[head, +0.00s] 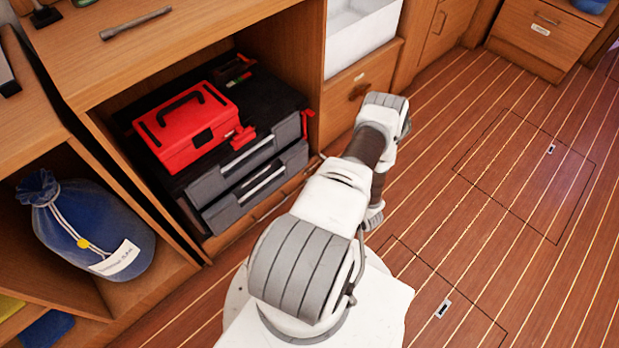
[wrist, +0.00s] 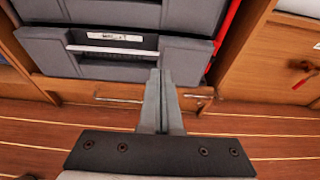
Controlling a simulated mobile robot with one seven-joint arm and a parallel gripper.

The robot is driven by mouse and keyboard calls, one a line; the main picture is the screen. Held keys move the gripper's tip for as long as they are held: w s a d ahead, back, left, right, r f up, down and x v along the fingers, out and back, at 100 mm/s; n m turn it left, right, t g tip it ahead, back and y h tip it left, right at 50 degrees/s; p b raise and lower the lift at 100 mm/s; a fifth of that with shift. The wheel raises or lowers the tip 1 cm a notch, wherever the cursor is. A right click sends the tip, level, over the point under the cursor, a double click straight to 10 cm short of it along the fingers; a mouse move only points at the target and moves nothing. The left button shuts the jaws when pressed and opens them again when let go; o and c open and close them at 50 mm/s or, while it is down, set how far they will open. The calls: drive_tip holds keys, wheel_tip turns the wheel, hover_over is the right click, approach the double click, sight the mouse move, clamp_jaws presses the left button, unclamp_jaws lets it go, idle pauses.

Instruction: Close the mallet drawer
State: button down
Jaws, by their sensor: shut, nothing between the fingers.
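A black tool chest stands in the open wooden cabinet, with two grey drawers, an upper one (head: 246,162) and a lower one (head: 258,188). Both have pale bar handles. I cannot read which is the mallet drawer, and no mallet shows. In the wrist view the upper drawer (wrist: 150,14) and the lower drawer (wrist: 190,62) fill the top, with a small white label near the lower handle. How far either stands out is unclear. My gripper (wrist: 160,72) is shut and empty, its fingertips overlapping the lower front in the picture; contact is unclear. The head view hides it behind my arm.
A red toolbox (head: 187,125) sits on the chest. A blue bag (head: 92,228) lies in the left compartment. The plank floor (head: 480,215) at right is clear.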

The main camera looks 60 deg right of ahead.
sight(283, 162)
drive_tip(key=b+x, duration=0.1)
drive_tip(key=x, duration=0.2)
drive_tip(key=b+x, duration=0.1)
drive_tip(key=x, duration=0.3)
drive_tip(key=b+x, duration=0.1)
drive_tip(key=x, duration=0.3)
drive_tip(key=shift+w+r, duration=0.15)
drive_tip(key=shift+r, duration=0.25)
drive_tip(key=shift+w+d, duration=0.15)
drive_tip(key=shift+w, duration=0.2)
drive_tip(key=shift+r, duration=0.1)
drive_tip(key=shift+w, duration=0.2)
